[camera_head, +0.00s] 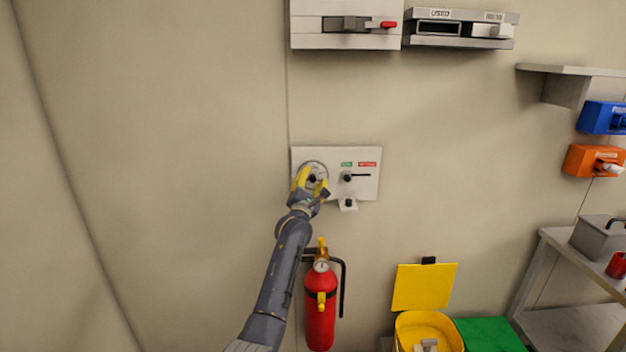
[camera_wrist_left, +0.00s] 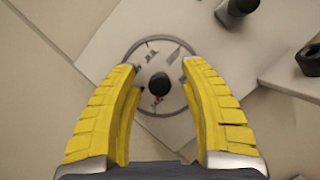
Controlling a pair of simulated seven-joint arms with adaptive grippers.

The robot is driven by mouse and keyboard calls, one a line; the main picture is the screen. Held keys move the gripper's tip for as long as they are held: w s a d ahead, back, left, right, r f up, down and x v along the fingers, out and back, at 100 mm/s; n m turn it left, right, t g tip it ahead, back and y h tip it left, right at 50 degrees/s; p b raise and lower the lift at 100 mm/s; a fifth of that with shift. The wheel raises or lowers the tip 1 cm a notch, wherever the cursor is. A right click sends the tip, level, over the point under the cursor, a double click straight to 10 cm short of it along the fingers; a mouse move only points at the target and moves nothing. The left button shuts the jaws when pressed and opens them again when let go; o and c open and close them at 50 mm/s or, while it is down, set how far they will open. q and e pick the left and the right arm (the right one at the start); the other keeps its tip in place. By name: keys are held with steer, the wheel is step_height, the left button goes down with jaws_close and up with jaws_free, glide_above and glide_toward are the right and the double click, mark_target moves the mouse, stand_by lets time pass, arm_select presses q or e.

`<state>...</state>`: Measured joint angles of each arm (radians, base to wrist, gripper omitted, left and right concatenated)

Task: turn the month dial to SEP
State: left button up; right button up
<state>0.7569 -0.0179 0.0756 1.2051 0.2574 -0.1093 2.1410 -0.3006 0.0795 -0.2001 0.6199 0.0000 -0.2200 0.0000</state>
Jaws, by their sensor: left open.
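The month dial (camera_wrist_left: 150,52) is a round grey disc on a white wall panel (camera_head: 365,187). Its black centre knob (camera_wrist_left: 159,85) has a small red mark beside it. The month lettering is too small and blurred to read. In the head view the dial (camera_head: 314,164) is partly hidden behind my left gripper (camera_head: 312,181). My left gripper (camera_wrist_left: 162,92) is open, with its yellow fingers on either side of the knob and a visible gap to it on both sides. My right gripper is out of view.
A black selector knob (camera_head: 348,176) sits right of the dial under green and red labels. A fire extinguisher (camera_head: 320,305) hangs below, near my left arm. A yellow bin (camera_head: 428,330) stands lower right.

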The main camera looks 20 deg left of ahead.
arm_select(q)
steer(key=shift+o, duration=0.3)
steer(key=shift+w, duration=0.15)
jaws_close()
steer(key=shift+r, duration=0.1)
